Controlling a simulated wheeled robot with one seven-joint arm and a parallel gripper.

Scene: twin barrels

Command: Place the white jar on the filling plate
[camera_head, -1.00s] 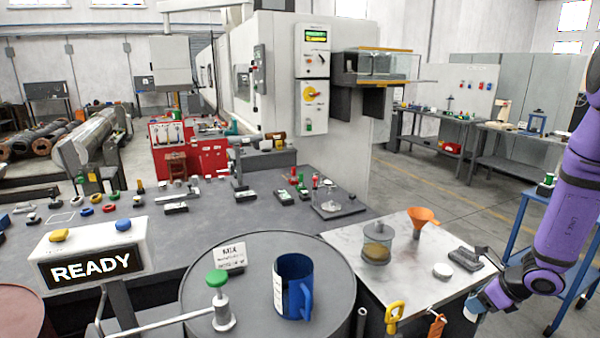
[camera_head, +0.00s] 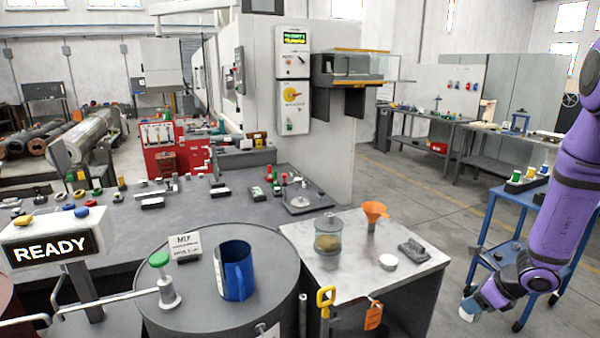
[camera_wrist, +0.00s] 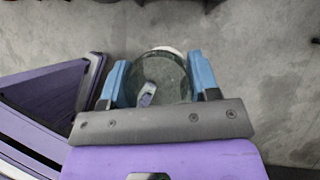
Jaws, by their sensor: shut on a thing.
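My gripper (camera_head: 470,305) hangs low at the right in the head view, to the right of the small metal-topped table and over the floor. In the wrist view my gripper (camera_wrist: 160,85) has its blue fingers shut on a round thing with a dark glassy top and a white far edge, which I take for the white jar (camera_wrist: 172,72). In the head view only a small pale bit of the jar (camera_head: 465,315) shows below the fingers. A flat dark plate with a round disc (camera_head: 300,203) lies on the grey bench; I cannot tell if it is the filling plate.
The small table (camera_head: 345,275) bears a glass jar with tan contents (camera_head: 328,240), an orange funnel (camera_head: 374,213), a white disc (camera_head: 388,262) and a grey device (camera_head: 413,252). A blue mug (camera_head: 234,272) stands on a barrel (camera_head: 185,315). A blue cart (camera_head: 510,230) stands at right.

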